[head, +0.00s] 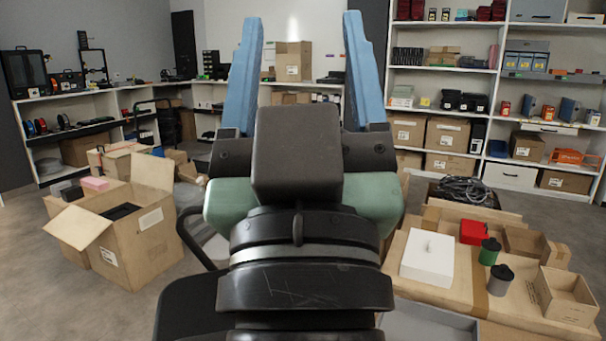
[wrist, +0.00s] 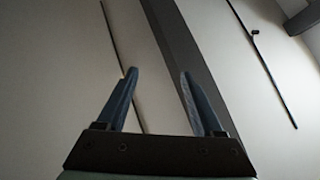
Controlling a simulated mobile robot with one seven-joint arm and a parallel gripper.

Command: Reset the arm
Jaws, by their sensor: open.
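My gripper (head: 302,75) fills the middle of the head view, raised close to the camera with its two blue fingers pointing up. The fingers stand wide apart with nothing between them. In the wrist view my gripper (wrist: 157,75) is also open and empty, facing a pale wall with a dark vertical strip. My arm hides the middle of the room in the head view.
An open carton (head: 125,235) stands on the floor at the left. Shelves (head: 443,70) line the back wall.

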